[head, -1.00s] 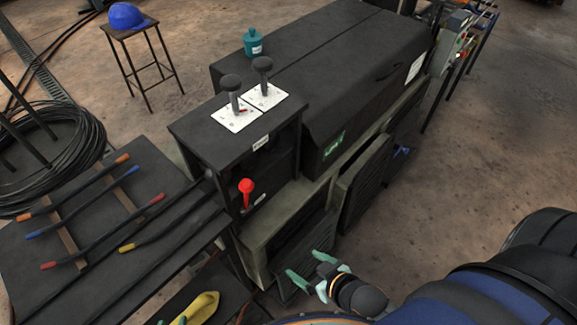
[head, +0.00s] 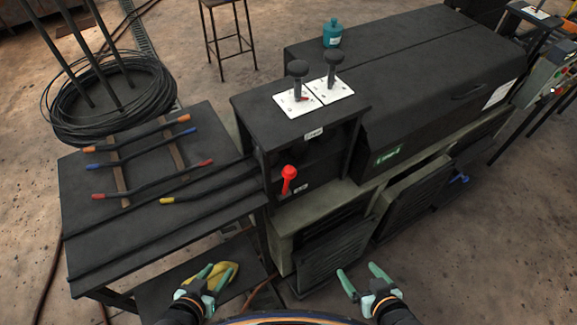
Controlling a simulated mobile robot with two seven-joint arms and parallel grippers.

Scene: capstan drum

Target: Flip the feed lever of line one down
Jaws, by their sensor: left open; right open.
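Two levers with black knobs, a left one (head: 299,70) and a right one (head: 333,58), stand upright on white plates on top of the black cabinet. A red-handled lever (head: 288,180) sits on the cabinet's front, its knob up. The labels are too small to read, so I cannot tell which is line one's feed lever. My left gripper (head: 218,271) is open and low, over a yellow glove (head: 224,276) in the picture. My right gripper (head: 357,270) is open and empty in front of the lower vented panel. Both are apart from the levers.
A dark table (head: 98,234) at left holds several bars with coloured ends. A cable coil (head: 112,98) lies behind it. A teal canister (head: 332,33) stands on the long black housing (head: 420,70). A stool (head: 230,30) stands behind.

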